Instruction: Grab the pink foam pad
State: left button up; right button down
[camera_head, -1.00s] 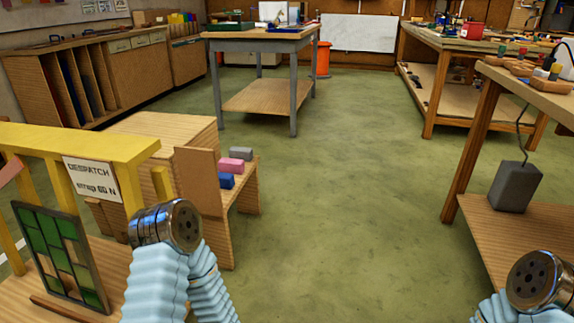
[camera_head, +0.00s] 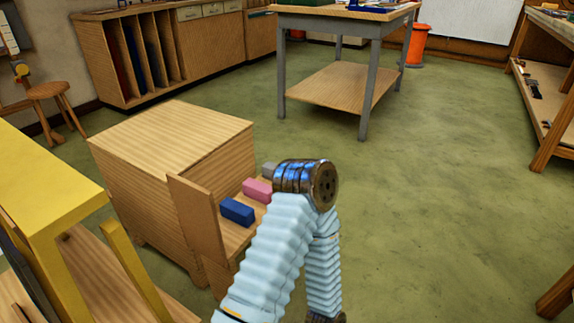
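The grey block is partly hidden behind my arm's metal joint. My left arm, in a pale blue sleeve, rises from the bottom and bends in front of the shelf's right side. Its gripper fingers are not in view. My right gripper is not in view.
A grey-legged table (camera_head: 345,20) and an orange bin (camera_head: 414,46) stand at the back. Green floor (camera_head: 440,190) is clear to the right.

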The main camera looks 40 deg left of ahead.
aim_at(258, 191)
jog(key=i+u, duration=0.3)
jog(key=i, duration=0.25)
jog(key=i+l+u, duration=0.25)
jog(key=i, duration=0.25)
jog(key=i+l+u, duration=0.3)
jog(key=i, duration=0.2)
jog(key=j, duration=0.1)
